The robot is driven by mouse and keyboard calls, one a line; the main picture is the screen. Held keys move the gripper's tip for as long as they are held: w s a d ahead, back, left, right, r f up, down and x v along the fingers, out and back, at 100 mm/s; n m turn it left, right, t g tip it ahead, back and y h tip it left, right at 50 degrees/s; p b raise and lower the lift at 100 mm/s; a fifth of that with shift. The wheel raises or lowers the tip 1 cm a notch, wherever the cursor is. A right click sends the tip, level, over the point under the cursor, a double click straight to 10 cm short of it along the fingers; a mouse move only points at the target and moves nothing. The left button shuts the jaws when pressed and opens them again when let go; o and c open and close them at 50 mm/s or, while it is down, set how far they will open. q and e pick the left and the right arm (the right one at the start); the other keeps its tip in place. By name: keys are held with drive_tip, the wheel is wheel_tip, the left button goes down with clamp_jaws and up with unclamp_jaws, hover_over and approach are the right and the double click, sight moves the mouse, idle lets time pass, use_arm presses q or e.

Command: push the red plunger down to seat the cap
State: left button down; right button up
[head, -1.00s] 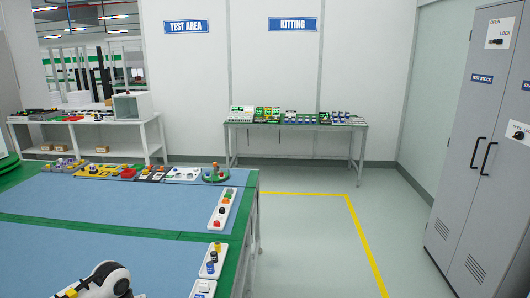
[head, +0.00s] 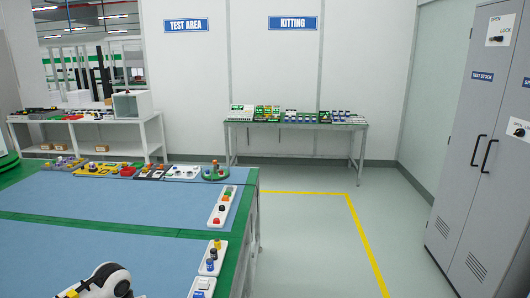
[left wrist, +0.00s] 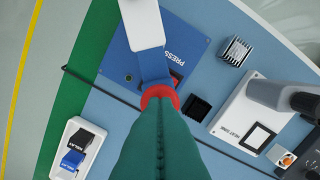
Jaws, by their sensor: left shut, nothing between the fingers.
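In the left wrist view, my left gripper (left wrist: 160,118) is shut and empty. Its green fingers fill the lower middle and taper to a tip at the red plunger (left wrist: 159,92). Only the plunger's rounded red rim shows around the fingertips; I cannot tell whether they touch it. The plunger belongs to a press with a blue arm (left wrist: 152,64) and a blue base plate (left wrist: 190,38) lettered PRESS. A white part (left wrist: 142,22) of the press rises toward the camera. The cap is hidden beneath the press parts. My right gripper is in neither view.
A finned heat sink (left wrist: 235,50) and a black block (left wrist: 196,107) lie right of the press. A white fixture (left wrist: 235,115) stands farther right. A white relay tray (left wrist: 56,165) is at lower left. A dark rod or cable crosses the blue mat.

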use_arm(q)
drive_tip(key=shift+s+f, duration=0.1)
drive_tip(key=shift+f, duration=0.15)
drive_tip(key=shift+r, duration=0.15)
drive_tip(key=shift+r+p, duration=1.5)
drive_tip(key=shift+r, duration=0.75)
